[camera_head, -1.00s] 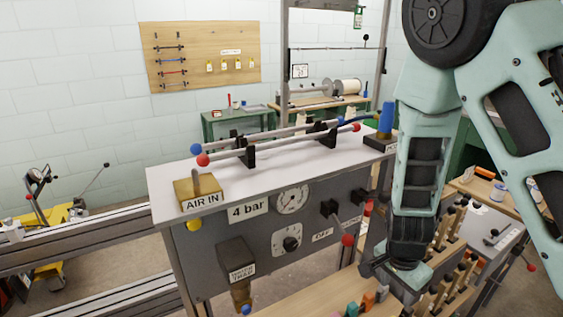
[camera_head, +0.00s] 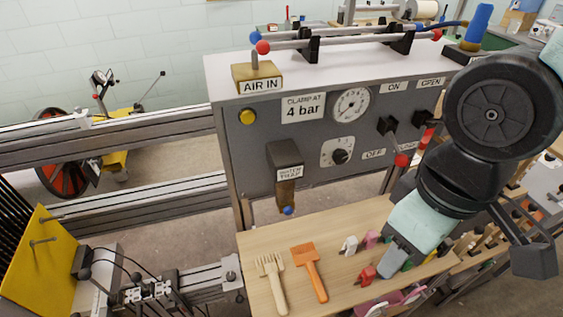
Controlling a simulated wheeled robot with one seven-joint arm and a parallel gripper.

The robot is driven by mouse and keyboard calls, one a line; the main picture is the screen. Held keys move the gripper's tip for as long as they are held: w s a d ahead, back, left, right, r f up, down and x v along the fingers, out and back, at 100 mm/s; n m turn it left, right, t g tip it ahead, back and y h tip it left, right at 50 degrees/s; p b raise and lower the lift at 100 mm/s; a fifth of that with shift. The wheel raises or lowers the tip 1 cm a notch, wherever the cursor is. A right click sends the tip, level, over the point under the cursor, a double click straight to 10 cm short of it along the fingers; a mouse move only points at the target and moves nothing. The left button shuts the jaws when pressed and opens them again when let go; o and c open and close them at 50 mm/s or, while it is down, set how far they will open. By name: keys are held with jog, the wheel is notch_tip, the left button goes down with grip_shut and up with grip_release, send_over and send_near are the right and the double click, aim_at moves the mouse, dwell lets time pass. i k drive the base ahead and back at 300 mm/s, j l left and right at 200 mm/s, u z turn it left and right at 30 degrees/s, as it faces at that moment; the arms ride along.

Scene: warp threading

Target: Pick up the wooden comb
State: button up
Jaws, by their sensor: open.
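The wooden comb (camera_head: 271,283) is pale, with a toothed head at the back and a handle toward the front. It lies flat at the left end of the light wooden bench top (camera_head: 345,270), fully visible. My gripper (camera_head: 464,260) is to the right of the comb, in front of the panel's right side. Its jaws are spread and nothing shows held between them. It is well apart from the comb. How high it is above the bench is hard to tell.
An orange brush (camera_head: 309,272) lies just right of the comb. Small coloured pieces, including a red one (camera_head: 366,276), lie further right. The grey air panel (camera_head: 310,150) rises behind the bench, with a brass water trap (camera_head: 286,190) sticking out above it. Metal rails (camera_head: 120,210) run at left.

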aim_at(272, 269)
jog(key=l+u, duration=0.15)
jog(key=u, duration=0.3)
jog(key=k+l+u, duration=0.1)
jog(key=u, duration=0.35)
jog(key=l+u, duration=0.15)
jog(key=u, duration=0.25)
jog(key=k+u, duration=0.15)
jog(key=u, duration=0.3)
jog(key=k+l, duration=0.15)
jog(key=u, duration=0.05)
